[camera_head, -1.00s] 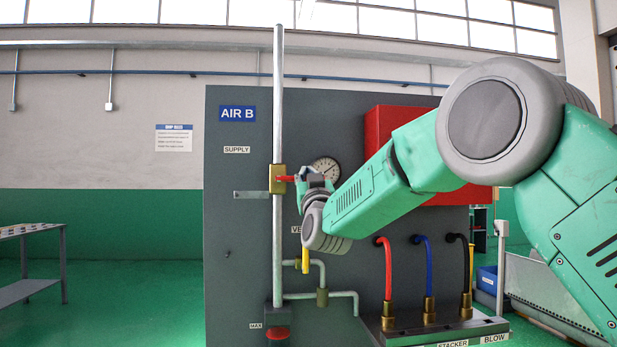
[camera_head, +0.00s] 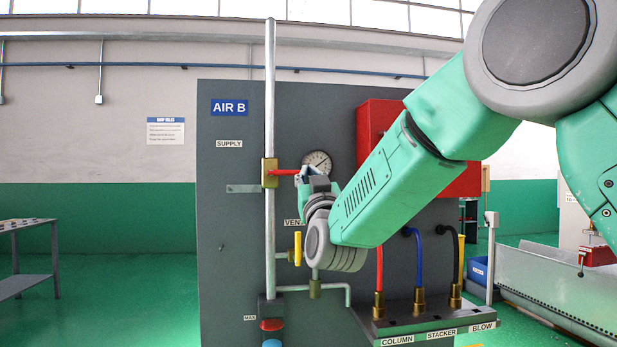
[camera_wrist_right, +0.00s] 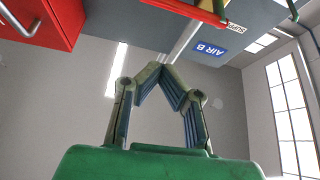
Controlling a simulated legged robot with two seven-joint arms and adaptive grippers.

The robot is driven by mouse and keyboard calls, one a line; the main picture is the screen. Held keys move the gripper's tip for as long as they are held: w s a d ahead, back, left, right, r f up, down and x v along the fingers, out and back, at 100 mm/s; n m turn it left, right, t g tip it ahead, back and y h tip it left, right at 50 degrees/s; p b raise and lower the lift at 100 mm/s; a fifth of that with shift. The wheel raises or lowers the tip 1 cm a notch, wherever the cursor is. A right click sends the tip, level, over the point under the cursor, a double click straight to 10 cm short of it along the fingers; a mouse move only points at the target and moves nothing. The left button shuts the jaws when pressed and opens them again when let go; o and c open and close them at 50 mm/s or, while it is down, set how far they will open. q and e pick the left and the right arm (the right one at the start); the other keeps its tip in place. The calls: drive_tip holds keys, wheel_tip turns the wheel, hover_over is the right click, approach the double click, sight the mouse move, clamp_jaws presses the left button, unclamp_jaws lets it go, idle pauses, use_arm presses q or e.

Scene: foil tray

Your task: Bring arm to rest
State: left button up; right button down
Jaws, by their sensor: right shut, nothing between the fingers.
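My right arm reaches in from the right in the head view. Its gripper (camera_head: 308,174) is small and partly hidden by my own wrist, in front of the AIR B panel (camera_head: 230,250). It sits just right of the red lever (camera_head: 284,172) on the brass supply valve (camera_head: 269,172); whether they touch cannot be told. In the right wrist view the two fingers of this gripper (camera_wrist_right: 165,72) lean together at the tips, with nothing between them. My left gripper is not in view.
A pressure gauge (camera_head: 318,162) and a red box (camera_head: 378,125) are on the panel behind my arm. A yellow handle (camera_head: 297,248) is below the gripper. Red, blue and black hoses (camera_head: 419,262) rise at lower right. A table (camera_head: 28,230) stands left; floor between is clear.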

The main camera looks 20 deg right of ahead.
wheel_tip(320, 180, down, 26)
drive_tip(key=a+n+g+y, duration=0.1)
drive_tip(key=n+g+y, duration=0.15)
drive_tip(key=g, duration=0.35)
drive_tip(key=s+a+f+g+y, duration=0.15)
drive_tip(key=s+f, duration=0.25)
drive_tip(key=f, duration=0.5)
drive_tip(key=s+f+g, duration=0.3)
drive_tip(key=f, duration=0.6)
drive_tip(key=s+f+g, duration=0.3)
drive_tip(key=s+f, duration=0.6)
drive_tip(key=f, duration=0.1)
drive_tip(key=s+f+g, duration=0.3)
drive_tip(key=s+f, duration=0.1)
drive_tip(key=s, duration=0.5)
drive_tip(key=s+f+g+y, duration=0.1)
drive_tip(key=s+f+g, duration=0.2)
drive_tip(key=s, duration=0.7)
drive_tip(key=s+f+g, duration=0.3)
drive_tip(key=s+f, duration=0.3)
drive_tip(key=s, duration=0.4)
drive_tip(key=shift+s, duration=0.15)
drive_tip(key=shift+g, duration=0.25)
